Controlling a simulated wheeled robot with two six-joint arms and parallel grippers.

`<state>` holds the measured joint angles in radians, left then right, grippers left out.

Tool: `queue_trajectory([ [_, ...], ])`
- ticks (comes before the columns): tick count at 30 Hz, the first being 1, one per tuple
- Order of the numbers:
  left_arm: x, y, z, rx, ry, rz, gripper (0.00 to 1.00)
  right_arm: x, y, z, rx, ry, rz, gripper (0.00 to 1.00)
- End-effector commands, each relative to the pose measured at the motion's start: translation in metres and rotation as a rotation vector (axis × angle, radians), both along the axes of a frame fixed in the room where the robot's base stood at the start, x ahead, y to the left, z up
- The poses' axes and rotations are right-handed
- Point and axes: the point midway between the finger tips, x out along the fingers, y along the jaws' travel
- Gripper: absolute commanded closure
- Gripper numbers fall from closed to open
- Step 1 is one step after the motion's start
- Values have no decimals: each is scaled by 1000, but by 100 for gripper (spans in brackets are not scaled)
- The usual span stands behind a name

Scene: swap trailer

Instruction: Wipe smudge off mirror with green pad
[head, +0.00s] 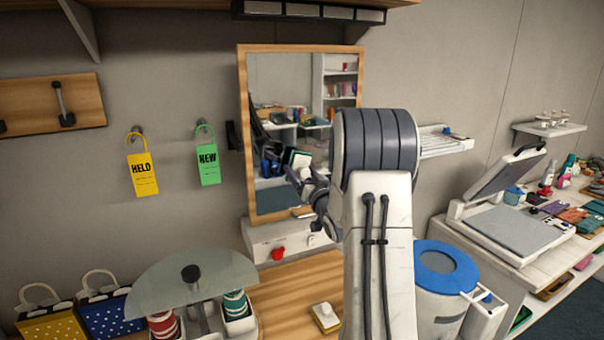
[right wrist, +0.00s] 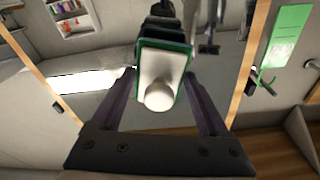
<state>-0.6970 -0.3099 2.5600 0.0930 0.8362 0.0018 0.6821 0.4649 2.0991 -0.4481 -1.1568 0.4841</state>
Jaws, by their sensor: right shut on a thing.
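The mirror (head: 285,85) hangs on the wall in a wooden frame; its glass fills much of the right wrist view (right wrist: 225,95). My right gripper (right wrist: 160,85) is shut on the green pad (right wrist: 163,68), by its white back and round knob. The pad's green rim shows around the white back. It is in front of the glass; I cannot tell whether it touches. In the head view my right arm partly hides the gripper (head: 306,182) at the mirror's lower right. I cannot make out a smudge. My left gripper is not in view.
A yellow-edged white pad (head: 325,317) lies on the wooden counter (head: 300,282) below. A yellow HELD tag (head: 142,174) and a green NEW tag (head: 208,164) hang left of the mirror. A blue-lidded bin (head: 440,264) stands right of my arm.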

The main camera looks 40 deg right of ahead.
Motion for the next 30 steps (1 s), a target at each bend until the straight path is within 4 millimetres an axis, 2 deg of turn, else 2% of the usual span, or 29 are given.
queue_trajectory([
  [30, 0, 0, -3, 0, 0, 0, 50, 18, -4, 0, 0, 0, 0, 67],
])
